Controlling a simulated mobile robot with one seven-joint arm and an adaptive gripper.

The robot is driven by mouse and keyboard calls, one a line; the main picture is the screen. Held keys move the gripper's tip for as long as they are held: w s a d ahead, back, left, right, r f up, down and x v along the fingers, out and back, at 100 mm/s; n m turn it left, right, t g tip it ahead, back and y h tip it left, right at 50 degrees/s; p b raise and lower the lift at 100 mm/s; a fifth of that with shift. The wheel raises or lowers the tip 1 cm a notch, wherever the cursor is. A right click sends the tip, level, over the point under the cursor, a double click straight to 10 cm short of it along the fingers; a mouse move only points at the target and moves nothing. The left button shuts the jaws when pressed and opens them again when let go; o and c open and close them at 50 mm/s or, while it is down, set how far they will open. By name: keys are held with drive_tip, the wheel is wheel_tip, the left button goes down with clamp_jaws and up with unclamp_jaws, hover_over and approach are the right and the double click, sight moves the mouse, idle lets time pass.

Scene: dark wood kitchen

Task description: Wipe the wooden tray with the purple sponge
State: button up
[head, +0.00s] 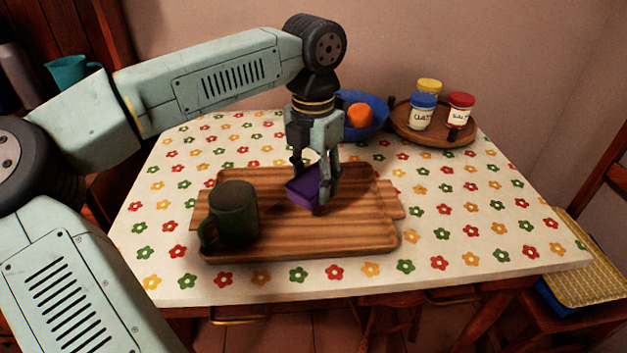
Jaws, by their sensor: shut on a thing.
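The wooden tray (350,238) lies on the flowered tablecloth in the middle of the table. The purple sponge (303,189) is over the tray's middle, slightly tilted. My gripper (313,182) points down and is shut on the sponge. I cannot tell whether the sponge's underside touches the tray. A dark green mug (235,212) stands on the left part of the tray, left of my gripper, its handle to the front left.
A blue bowl (376,128) with an orange thing (360,115) in it stands behind my gripper. A round wooden tray (398,128) with several lidded jars is at the back right. The tablecloth (480,225) is clear on the right. A chair (590,270) stands at the right edge.

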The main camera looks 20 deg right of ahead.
drive_tip(key=shift+r, duration=0.5)
drive_tip(key=shift+r+p, duration=1.25)
drive_tip(key=shift+r, duration=0.35)
drive_tip(key=shift+f, duration=0.1)
drive_tip(key=shift+w, duration=0.1)
